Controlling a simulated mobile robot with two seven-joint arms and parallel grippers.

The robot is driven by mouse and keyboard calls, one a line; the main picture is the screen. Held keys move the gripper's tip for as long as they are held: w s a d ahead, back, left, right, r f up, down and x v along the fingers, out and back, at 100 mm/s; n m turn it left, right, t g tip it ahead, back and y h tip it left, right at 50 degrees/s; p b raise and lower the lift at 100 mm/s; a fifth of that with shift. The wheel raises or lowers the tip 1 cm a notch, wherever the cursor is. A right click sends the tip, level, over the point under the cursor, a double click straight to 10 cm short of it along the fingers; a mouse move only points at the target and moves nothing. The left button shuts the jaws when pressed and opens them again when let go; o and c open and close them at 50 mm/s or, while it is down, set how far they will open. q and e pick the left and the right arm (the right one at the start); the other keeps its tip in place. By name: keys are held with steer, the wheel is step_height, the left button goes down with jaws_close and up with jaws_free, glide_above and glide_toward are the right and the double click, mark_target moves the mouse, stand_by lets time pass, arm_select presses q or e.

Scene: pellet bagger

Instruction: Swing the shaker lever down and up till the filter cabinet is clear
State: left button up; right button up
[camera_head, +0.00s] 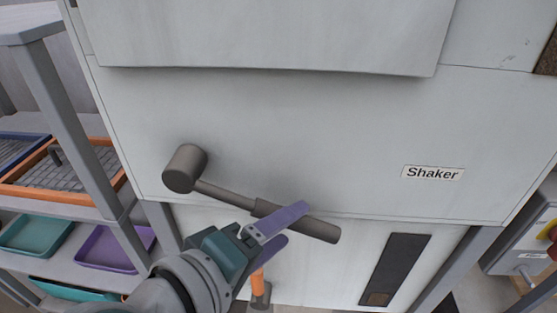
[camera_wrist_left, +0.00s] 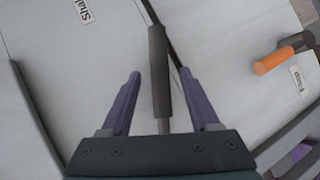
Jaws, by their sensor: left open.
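The shaker lever (camera_head: 228,195) is a dark grey bar on a round hub on the front of the pale filter cabinet (camera_head: 290,120). It slants down to the right, ending in a thicker grip, beside a "Shaker" label (camera_head: 432,173). My left gripper (camera_head: 290,225) is at the grip, its purple fingers overlapping it in the head view. In the left wrist view the lever grip (camera_wrist_left: 159,70) runs between the two open fingers of my left gripper (camera_wrist_left: 163,95), with gaps on both sides. My right gripper is not in view.
An orange-handled lever (camera_head: 257,285) sits below, partly hidden by my left gripper; it also shows in the left wrist view (camera_wrist_left: 275,60). A shelf rack (camera_head: 75,125) with trays stands at left. A control box (camera_head: 525,245) is at the right edge.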

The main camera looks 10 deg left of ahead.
arm_select(q)
steer(key=v, duration=0.6)
steer(key=shift+p, duration=0.3)
steer(key=shift+s, duration=0.1)
